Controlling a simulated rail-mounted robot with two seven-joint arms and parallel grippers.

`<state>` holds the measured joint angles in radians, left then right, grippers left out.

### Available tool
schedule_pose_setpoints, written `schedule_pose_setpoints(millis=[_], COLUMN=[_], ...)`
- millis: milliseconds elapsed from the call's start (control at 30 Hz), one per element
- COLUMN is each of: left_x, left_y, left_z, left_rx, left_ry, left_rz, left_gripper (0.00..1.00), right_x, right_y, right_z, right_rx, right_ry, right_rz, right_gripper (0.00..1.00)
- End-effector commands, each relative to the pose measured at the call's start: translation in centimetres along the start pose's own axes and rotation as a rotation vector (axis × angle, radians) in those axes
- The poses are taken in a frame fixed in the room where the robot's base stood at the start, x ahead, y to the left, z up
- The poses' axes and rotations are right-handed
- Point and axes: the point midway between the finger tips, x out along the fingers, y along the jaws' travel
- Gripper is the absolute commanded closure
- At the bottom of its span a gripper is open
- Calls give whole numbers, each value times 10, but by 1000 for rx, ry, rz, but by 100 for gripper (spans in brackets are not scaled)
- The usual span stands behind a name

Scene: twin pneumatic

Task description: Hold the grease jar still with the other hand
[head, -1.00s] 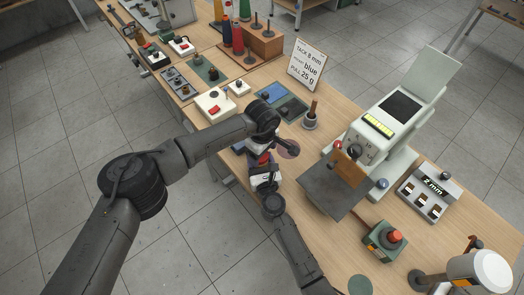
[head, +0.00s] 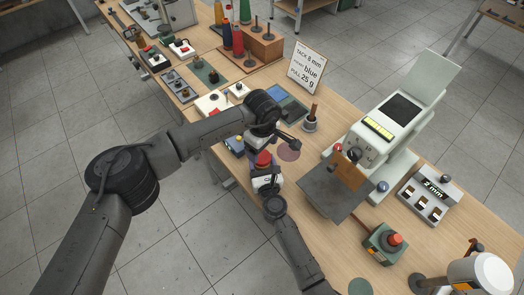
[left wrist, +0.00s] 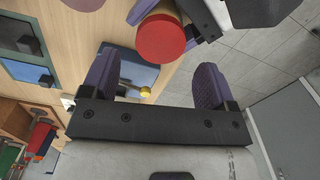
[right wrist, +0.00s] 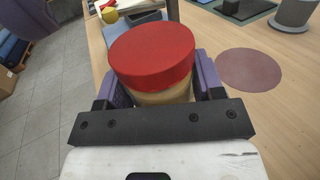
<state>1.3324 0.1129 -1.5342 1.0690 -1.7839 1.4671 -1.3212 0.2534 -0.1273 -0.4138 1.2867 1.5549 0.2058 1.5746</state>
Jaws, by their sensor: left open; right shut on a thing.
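The grease jar (right wrist: 152,55) has a red lid and a tan body. It stands between the purple fingers of my right gripper (right wrist: 160,88), which is shut on it, in the right wrist view. In the head view the jar's red lid (head: 263,158) shows above my right gripper (head: 266,178), near the table's front edge. In the left wrist view my left gripper (left wrist: 155,82) is open and empty, its purple fingers spread. The jar (left wrist: 162,36) lies beyond those fingers, apart from them. The left fingers are mostly hidden by the wrist in the head view.
A dull red round mat (head: 289,151) lies on the table beside the jar. A grey pot with a brush (head: 310,121), a pale machine with a grey plate (head: 335,190) and a sign (head: 306,66) stand to the right. A blue tray (left wrist: 135,72) lies near the left gripper.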

Motion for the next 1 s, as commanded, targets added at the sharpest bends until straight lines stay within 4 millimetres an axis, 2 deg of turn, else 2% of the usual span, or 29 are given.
schedule_pose_setpoints(millis=[200,333,800,1000], left_x=[-28,-32,25,40], left_y=[0,0,0,0], left_z=[1,1,1,1], left_rx=[134,177,177,179], left_ry=[-3,-2,-3,-2], left_rz=[2,0,-1,1], left_gripper=[19,19,19,19], right_x=[0,0,0,0], right_y=[1,2,2,2], right_z=[0,0,0,0], right_rx=[1,1,1,1], right_ry=[0,0,-1,-1], right_rz=[2,3,3,3], right_gripper=[100,100,100,100])
